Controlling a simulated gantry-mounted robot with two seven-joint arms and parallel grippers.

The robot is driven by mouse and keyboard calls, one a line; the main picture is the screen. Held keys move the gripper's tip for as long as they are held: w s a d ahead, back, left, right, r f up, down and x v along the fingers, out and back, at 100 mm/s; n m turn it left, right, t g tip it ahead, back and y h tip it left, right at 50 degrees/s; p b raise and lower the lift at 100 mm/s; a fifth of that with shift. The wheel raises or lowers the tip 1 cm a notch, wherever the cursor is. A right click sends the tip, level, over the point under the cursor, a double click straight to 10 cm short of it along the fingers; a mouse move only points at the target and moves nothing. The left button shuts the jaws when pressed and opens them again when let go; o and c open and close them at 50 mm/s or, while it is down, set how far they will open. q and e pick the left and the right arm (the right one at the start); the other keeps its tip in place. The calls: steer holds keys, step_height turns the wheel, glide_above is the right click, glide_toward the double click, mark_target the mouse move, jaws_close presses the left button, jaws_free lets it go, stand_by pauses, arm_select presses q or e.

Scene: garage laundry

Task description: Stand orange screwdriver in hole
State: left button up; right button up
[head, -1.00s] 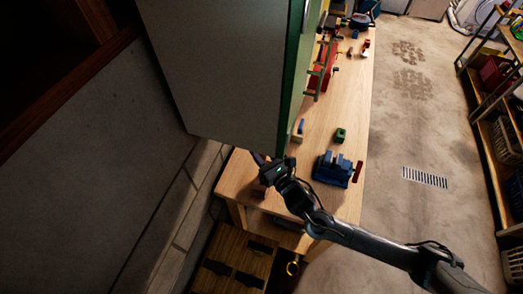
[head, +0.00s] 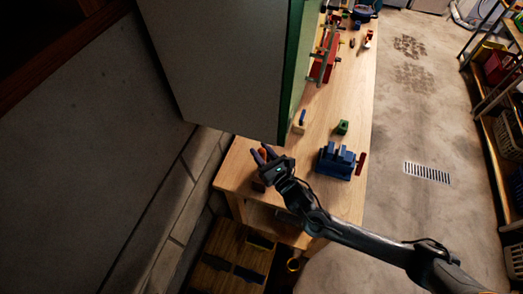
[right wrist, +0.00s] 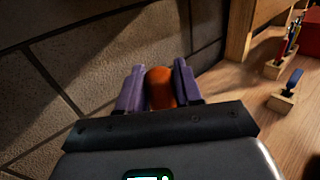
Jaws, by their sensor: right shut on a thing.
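My right gripper (head: 263,153) is over the near left end of the wooden workbench, its purple fingers shut on the orange screwdriver (head: 262,152). In the right wrist view the rounded orange handle (right wrist: 160,88) sits between the two fingers (right wrist: 159,80). The screwdriver's shaft and tip are hidden. A small light wooden block (head: 299,129) with a blue-handled tool standing in it is on the bench beyond the gripper; the block also shows in the right wrist view (right wrist: 282,104). I cannot make out an empty hole. My left gripper is not in view.
A longer wooden holder (right wrist: 275,69) with several upright tools stands farther back. A blue vise (head: 336,161) and a green object (head: 341,128) are on the workbench (head: 320,100). A tall grey panel with a green edge (head: 287,90) rises on the left.

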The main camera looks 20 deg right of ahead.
steer(key=shift+f+b, duration=0.7)
steer(key=shift+f, duration=0.65)
steer(key=shift+f+b, duration=0.4)
steer(key=shift+f, duration=0.3)
steer(key=shift+f, duration=0.4)
steer(key=shift+f+b, duration=0.9)
steer(key=shift+f, duration=0.65)
